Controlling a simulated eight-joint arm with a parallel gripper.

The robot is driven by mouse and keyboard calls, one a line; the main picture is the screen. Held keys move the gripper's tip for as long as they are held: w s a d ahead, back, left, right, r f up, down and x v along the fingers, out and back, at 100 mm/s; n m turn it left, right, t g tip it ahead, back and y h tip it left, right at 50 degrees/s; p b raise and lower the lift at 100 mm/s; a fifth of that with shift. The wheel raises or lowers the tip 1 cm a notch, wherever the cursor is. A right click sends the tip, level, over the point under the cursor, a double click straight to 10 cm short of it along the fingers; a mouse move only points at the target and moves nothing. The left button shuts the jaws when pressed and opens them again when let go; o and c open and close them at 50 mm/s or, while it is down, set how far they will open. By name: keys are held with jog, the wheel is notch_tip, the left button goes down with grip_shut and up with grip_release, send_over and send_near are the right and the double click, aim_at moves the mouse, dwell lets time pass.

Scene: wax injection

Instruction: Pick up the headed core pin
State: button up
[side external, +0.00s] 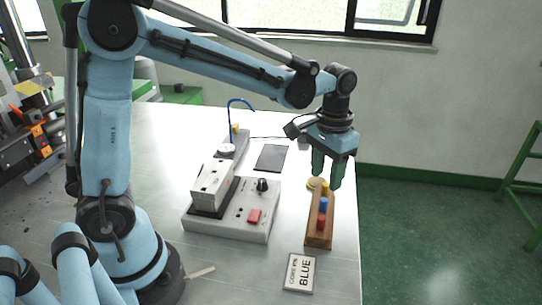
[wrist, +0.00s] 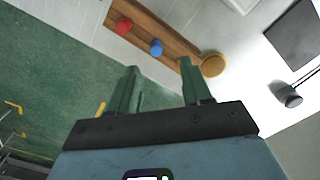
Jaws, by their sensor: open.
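A wooden rack (side external: 319,238) stands near the table's right edge and holds a blue-headed pin (side external: 323,203) and a red-headed pin (side external: 321,221). In the wrist view the blue head (wrist: 156,47) and red head (wrist: 123,26) sit apart along the rack (wrist: 180,43). The pins' shanks are hidden. A card (side external: 300,272) in front of the rack reads "CORE PIN BLUE". My gripper (side external: 328,180) is open and empty above the rack's far end. In the wrist view, the blue head shows beyond the gap between its fingertips (wrist: 159,66).
A round brass-coloured disc (side external: 315,184) lies at the rack's far end. A grey machine with a red button (side external: 254,216) and black knob stands left of the rack. A dark pad (side external: 271,158) lies behind. The table drops off just right of the rack.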

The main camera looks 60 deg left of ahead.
aim_at(324, 200)
jog(key=shift+s+d+f, duration=0.1)
jog(key=shift+d+f, duration=0.05)
jog(key=shift+f, duration=1.55)
jog(key=shift+s+d+f, duration=0.1)
jog(key=shift+d+f, duration=0.05)
jog(key=shift+f, duration=1.5)
jog(key=shift+c, duration=0.3)
grip_shut()
